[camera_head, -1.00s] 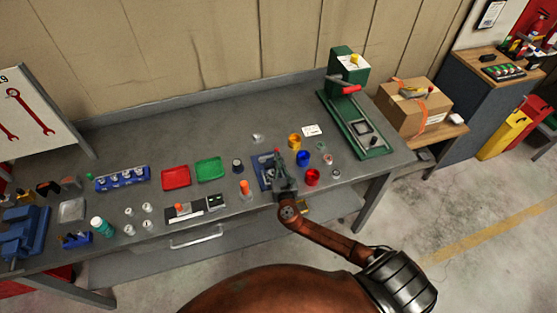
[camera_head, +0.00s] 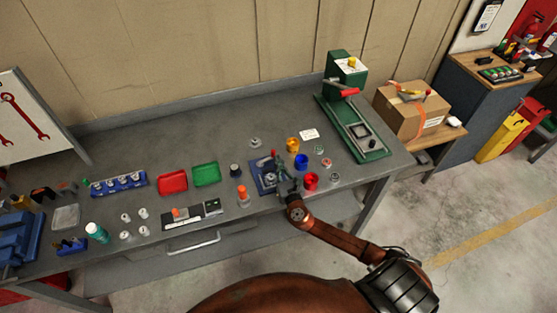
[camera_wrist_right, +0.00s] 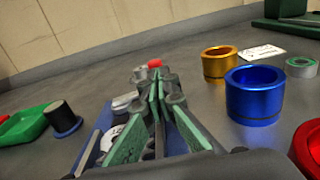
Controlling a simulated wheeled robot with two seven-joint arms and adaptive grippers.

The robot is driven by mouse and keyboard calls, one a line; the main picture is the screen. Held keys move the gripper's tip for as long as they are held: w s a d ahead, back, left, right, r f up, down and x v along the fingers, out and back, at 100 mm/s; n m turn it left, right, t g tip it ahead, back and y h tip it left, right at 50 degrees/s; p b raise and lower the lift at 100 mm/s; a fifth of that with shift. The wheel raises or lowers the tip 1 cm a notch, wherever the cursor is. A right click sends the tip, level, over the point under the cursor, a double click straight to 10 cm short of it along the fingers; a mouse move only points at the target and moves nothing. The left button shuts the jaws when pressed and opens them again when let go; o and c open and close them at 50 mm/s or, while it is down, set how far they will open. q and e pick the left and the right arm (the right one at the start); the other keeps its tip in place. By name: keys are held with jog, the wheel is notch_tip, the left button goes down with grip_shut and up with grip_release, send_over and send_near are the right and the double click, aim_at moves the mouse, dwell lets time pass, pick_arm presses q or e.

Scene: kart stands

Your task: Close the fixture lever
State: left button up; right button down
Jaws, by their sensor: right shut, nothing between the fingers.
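The blue fixture (camera_head: 258,184) lies near the front of the grey bench, partly hidden by my right gripper. Its red lever tip (camera_head: 273,153) shows just behind the gripper; the rest of the lever is hard to make out. In the right wrist view the red tip (camera_wrist_right: 155,63) appears just beyond my fingertips, and the blue fixture (camera_wrist_right: 94,142) shows to the left of and behind the fingers. My right gripper (camera_head: 283,180) is shut and empty over the right side of the fixture; its green-padded fingers (camera_wrist_right: 157,85) come together. I cannot tell whether it touches the lever. My left gripper is out of view.
Gold (camera_head: 293,145), blue (camera_head: 301,162) and red (camera_head: 311,181) cups stand close to the right of the gripper. A black cylinder (camera_head: 235,170) and a green tray (camera_head: 206,174) are to the left. A green press (camera_head: 352,130) stands at right. The bench's back middle is clear.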

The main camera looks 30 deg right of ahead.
jog(key=v, duration=0.8)
jog(key=d+v, duration=0.1)
jog(key=v, duration=0.3)
jog(key=shift+s+a, duration=0.15)
jog(key=shift+s, duration=0.2)
jog(key=shift+r, duration=0.1)
jog(key=shift+w+r, duration=0.1)
jog(key=shift+r, duration=0.25)
jog(key=w+a+r+m+g+h+p, duration=0.1)
jog(key=a+r+g+p, duration=0.4)
jog(key=p, duration=0.7)
jog(key=shift+w+r+m+g, duration=0.15)
jog(key=shift+w+m+g, duration=0.55)
jog(key=shift+m+g, duration=0.2)
jog(key=shift+w, duration=0.1)
